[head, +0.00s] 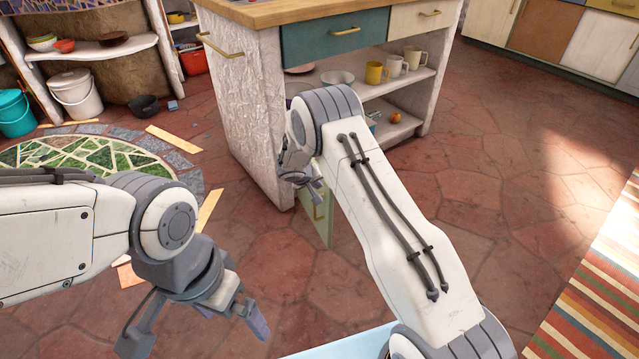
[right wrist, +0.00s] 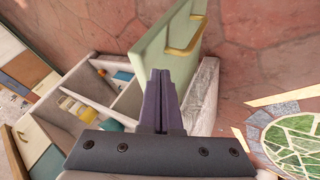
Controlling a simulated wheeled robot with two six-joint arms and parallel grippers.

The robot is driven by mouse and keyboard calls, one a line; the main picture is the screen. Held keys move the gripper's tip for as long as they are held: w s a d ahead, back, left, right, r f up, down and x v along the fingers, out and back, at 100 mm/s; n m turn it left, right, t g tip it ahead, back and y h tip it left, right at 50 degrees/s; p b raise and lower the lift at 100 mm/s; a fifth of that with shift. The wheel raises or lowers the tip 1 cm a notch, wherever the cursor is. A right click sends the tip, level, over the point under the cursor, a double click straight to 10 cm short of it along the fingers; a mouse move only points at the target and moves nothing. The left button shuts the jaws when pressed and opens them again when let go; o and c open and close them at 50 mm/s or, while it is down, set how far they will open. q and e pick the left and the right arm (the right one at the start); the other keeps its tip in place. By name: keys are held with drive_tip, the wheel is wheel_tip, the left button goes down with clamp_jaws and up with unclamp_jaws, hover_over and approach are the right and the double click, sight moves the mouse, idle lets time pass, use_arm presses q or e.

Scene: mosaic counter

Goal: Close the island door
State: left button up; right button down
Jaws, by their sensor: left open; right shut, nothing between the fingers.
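The island (head: 243,105) stands at the upper middle of the head view. Its pale green door (head: 325,222) is open and sticks out from the front near the left end. My right arm and gripper hide much of the door in the head view. In the right wrist view the door (right wrist: 160,58) shows a brass handle (right wrist: 188,38) on one face. My right gripper (head: 316,190) is shut and empty, close beside the door; it also shows in the right wrist view (right wrist: 162,75). I cannot tell whether it touches the door. My left gripper (head: 195,338) is open and empty, above the floor.
The island's open shelves hold mugs (head: 375,72) and a bowl (head: 337,78). A teal drawer (head: 334,38) above them is shut. A round green mosaic (head: 85,157) and loose wooden strips (head: 173,139) lie on the left floor. A striped rug (head: 590,290) lies right. The floor between is clear.

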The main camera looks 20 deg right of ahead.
drive_tip(key=shift+d, duration=0.4)
